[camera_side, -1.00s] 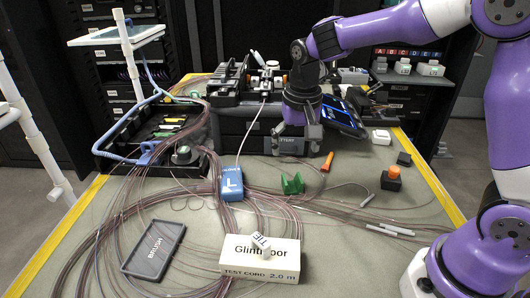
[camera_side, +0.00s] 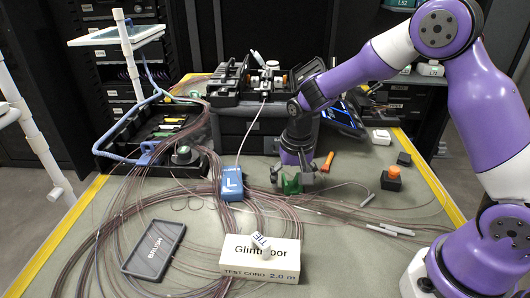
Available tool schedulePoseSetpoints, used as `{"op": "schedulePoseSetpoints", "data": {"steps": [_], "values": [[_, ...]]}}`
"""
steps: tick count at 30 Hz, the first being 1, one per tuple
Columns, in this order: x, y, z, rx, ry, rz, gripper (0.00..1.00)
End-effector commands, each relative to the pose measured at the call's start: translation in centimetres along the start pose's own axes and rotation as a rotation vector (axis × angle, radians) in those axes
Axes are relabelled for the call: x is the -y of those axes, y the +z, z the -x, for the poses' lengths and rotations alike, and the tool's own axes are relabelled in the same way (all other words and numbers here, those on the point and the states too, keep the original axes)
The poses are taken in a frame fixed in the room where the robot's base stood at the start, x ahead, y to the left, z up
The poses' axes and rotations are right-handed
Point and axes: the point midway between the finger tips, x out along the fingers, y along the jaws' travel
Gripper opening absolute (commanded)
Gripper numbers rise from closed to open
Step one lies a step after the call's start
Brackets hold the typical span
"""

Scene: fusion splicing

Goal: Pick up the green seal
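The green seal (camera_side: 291,185) is a small bright green piece with raised sides, standing on the grey table right of the blue box marked L. My gripper (camera_side: 291,177) points down directly above it, low over the table. Its two fingers are spread apart, one on the left of the seal and one on the right. The top of the seal is partly hidden by the gripper. I cannot tell whether either finger touches it.
The blue box (camera_side: 231,184) stands close on the left. An orange-handled tool (camera_side: 328,162) lies just to the right. Thin cables (camera_side: 150,215) spread over the left and front. A white Glintdoor box (camera_side: 260,262) stands in front; an orange-topped block (camera_side: 391,179) is at right.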

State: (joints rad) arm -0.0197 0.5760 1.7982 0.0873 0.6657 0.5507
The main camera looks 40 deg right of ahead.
Motion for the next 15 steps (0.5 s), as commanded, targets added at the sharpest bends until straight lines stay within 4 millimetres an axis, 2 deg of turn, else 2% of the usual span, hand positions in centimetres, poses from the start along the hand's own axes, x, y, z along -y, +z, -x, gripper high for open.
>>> {"op": "schedulePoseSetpoints", "data": {"steps": [1, 2, 3, 4, 5, 15], "values": [[0.0, 0.0, 0.01, 0.0, 0.0, 0.0, 0.61], [0.0, 0.0, 0.02, 0.0, 0.0, 0.0, 0.46], [0.0, 0.0, 0.02, 0.0, 0.0, 0.0, 0.26], [-0.01, 0.01, 0.01, 0.0, 0.0, 0.0, 0.14], [-0.01, 0.02, 0.0, 0.001, 0.001, 0.0, 0.1], [-0.07, 0.13, -0.11, 0.004, 0.003, 0.001, 0.11]]}}
